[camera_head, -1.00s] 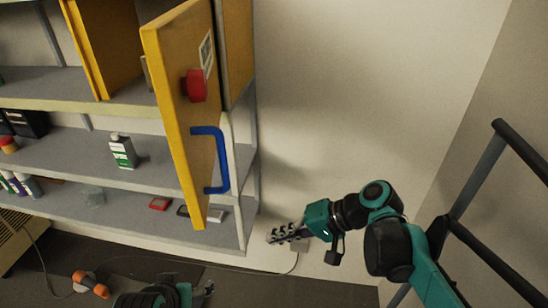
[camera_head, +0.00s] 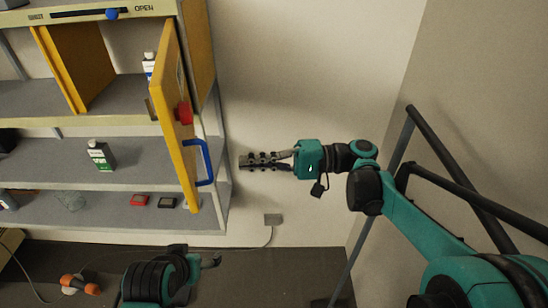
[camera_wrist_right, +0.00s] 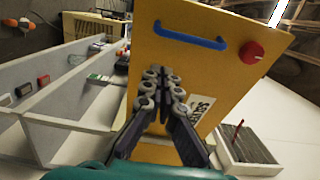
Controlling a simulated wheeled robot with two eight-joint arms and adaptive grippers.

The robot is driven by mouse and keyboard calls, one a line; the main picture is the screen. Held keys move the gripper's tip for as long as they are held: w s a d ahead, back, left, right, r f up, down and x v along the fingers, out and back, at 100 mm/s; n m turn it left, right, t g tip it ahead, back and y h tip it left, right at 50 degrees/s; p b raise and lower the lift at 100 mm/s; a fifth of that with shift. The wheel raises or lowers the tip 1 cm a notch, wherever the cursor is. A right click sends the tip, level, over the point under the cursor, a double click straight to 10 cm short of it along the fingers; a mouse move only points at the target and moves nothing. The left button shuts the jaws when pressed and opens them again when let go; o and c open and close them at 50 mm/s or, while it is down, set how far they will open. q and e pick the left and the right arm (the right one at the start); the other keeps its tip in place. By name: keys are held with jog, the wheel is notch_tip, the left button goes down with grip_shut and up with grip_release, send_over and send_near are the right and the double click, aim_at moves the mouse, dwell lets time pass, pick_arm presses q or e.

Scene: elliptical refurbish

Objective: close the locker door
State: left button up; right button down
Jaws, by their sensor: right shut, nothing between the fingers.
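The yellow locker door (camera_head: 176,140) stands open, swung out toward me from the right side of the yellow locker (camera_head: 200,50). It has a blue handle (camera_head: 207,160) and a red knob (camera_head: 184,113). My right gripper (camera_head: 243,161) is shut and empty, right of the handle and apart from it in the head view. In the right wrist view, its fingertips (camera_wrist_right: 160,76) overlap the door's outer face (camera_wrist_right: 190,72), below the blue handle (camera_wrist_right: 190,36); contact is unclear. My left gripper (camera_head: 214,261) is low in the head view, its fingers too small to judge.
Grey shelves (camera_head: 130,165) below the locker hold a white-and-green bottle (camera_head: 100,155) and small red items (camera_head: 140,200). Another bottle (camera_head: 149,66) shows behind the door's edge. A dark railing (camera_head: 450,170) stands at right.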

jog(key=s+a, duration=0.2)
jog(key=a, duration=0.1)
jog(key=s+a+p, duration=0.1)
jog(key=shift+a, duration=0.2)
jog(key=shift+w, duration=0.15)
jog(key=shift+a, duration=0.15)
